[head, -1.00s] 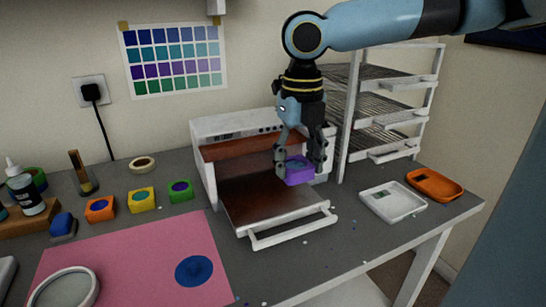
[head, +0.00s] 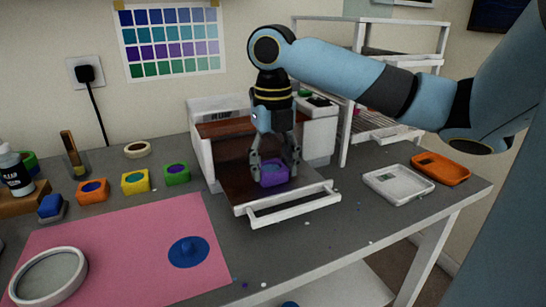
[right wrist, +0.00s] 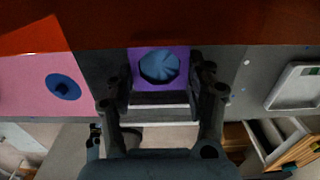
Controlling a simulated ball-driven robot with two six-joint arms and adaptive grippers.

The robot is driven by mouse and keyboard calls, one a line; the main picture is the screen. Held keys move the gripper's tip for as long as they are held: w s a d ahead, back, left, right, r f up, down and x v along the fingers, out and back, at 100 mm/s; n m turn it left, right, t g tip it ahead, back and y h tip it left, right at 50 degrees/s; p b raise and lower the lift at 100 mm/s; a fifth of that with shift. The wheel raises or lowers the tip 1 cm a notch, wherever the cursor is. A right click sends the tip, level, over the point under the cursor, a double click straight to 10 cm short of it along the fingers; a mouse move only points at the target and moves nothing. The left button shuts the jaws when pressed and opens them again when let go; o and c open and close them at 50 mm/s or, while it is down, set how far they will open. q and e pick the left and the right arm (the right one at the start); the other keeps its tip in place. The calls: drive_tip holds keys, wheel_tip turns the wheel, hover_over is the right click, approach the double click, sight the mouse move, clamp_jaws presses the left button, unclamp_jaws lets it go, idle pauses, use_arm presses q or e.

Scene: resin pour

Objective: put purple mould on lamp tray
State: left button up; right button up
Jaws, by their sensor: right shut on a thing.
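The purple mould (head: 272,174), a small block with blue resin in its round hollow, is at the dark brown pulled-out tray of the white lamp box (head: 233,184). My right gripper (head: 274,165) points down and is shut on the mould, a finger at each side. In the right wrist view the mould (right wrist: 158,68) sits between the fingers (right wrist: 160,80), over the tray. Whether its underside touches the tray cannot be told. My left gripper does not show.
The lamp box's white body (head: 318,135) stands behind the tray, and the tray's white handle (head: 290,209) sticks out in front. Orange (head: 92,190), yellow (head: 135,181) and green (head: 177,174) moulds stand left. A white dish (head: 397,184) and an orange dish (head: 440,168) lie right.

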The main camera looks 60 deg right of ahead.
drive_tip(key=o, duration=1.1)
drive_tip(key=shift+o, duration=0.2)
wheel_tip(320, 180, up, 12)
drive_tip(key=shift+p, duration=0.4)
